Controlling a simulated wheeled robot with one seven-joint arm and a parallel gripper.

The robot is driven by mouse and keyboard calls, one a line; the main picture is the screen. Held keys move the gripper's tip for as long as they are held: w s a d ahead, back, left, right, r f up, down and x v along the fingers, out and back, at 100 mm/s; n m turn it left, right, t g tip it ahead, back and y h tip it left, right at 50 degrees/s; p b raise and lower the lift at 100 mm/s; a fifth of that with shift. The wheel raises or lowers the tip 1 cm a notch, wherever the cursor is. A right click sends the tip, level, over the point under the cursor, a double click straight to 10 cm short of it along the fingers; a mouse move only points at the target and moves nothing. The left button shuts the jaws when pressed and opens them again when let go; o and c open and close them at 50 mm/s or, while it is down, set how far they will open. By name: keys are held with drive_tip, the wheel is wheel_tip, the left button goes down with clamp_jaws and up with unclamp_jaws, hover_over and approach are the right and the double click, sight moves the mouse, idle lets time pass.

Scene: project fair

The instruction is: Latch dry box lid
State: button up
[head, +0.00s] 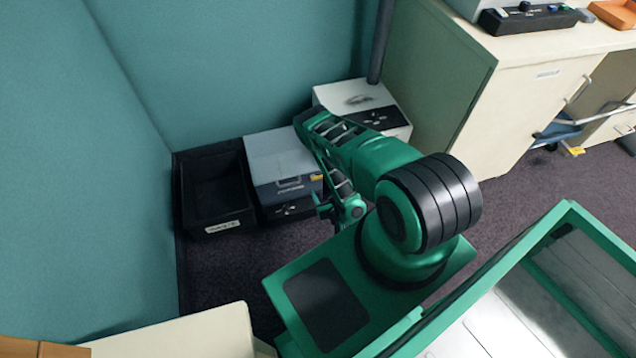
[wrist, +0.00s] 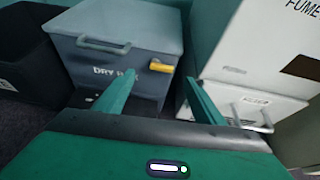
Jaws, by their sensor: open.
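The dry box (head: 278,160) stands on the floor against the teal wall, with its pale lid down. In the wrist view the grey-blue dry box (wrist: 125,62) shows its "DRY BOX" lettering and a front handle. A yellow latch (wrist: 161,66) is on its front right; it also shows in the head view (head: 317,177). I cannot tell whether the latch is fastened. My gripper (wrist: 159,77) is open and empty, its two green fingers pointing toward the box front, with the latch appearing between the fingertips. In the head view my arm hides part of the box's right side.
A black open bin (head: 214,195) stands close left of the dry box. A white fume box (wrist: 255,45) with a handled lower front (wrist: 262,110) stands close on the right. A cream cabinet (head: 510,95) is farther right. Dark carpet (head: 225,270) is clear in front.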

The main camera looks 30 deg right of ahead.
sight(317, 178)
drive_tip(key=shift+m, duration=0.3)
drive_tip(key=x, duration=0.6)
drive_tip(key=f+x, duration=0.1)
drive_tip(key=x, duration=0.2)
drive_tip(key=shift+w+d+f, duration=0.1)
drive_tip(key=shift+d, duration=0.3)
drive_tip(key=c, duration=1.1)
